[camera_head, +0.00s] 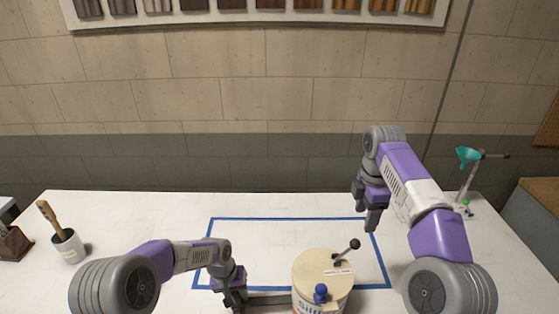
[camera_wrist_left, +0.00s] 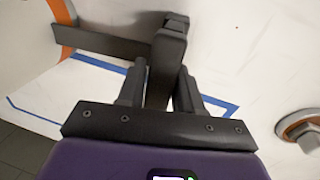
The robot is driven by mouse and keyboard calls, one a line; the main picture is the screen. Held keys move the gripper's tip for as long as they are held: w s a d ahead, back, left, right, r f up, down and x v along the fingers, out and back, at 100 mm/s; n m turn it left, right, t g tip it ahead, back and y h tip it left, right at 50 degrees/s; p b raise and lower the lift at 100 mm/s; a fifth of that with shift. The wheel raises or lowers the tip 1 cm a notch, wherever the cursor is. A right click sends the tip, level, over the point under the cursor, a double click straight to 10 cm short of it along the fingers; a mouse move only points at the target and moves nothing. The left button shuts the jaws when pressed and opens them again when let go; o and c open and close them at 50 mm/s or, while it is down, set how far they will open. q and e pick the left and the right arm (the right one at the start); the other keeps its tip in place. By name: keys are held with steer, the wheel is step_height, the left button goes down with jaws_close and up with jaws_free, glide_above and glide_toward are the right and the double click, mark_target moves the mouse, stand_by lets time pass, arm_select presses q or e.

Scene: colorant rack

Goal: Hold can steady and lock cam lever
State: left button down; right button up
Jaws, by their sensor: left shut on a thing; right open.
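The can (camera_head: 312,267) stands upright at the front of the table, with a cream top and printed side. Its cam lever (camera_head: 345,251), a thin rod with a black ball knob, tilts up to the right from the top. A blue knob (camera_head: 321,292) sits near the top's front edge. A dark flat bar (camera_head: 270,299) reaches left from the can. My left gripper (camera_head: 235,302) is shut on this bar; the left wrist view shows its fingers (camera_wrist_left: 168,55) closed around the bar (camera_wrist_left: 100,42). My right gripper (camera_head: 371,222) is open and empty, pointing down behind and right of the lever, apart from it.
A blue taped rectangle (camera_head: 290,218) marks the white table. A brush cup (camera_head: 68,247) and a brown box (camera_head: 14,245) stand at left. A stand with a teal funnel (camera_head: 468,156) is at the right back. The taped area behind the can is clear.

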arm_select(q)
steer(key=shift+d, duration=0.1)
steer(key=c, duration=0.8)
jaws_free()
steer(key=shift+o, duration=0.7)
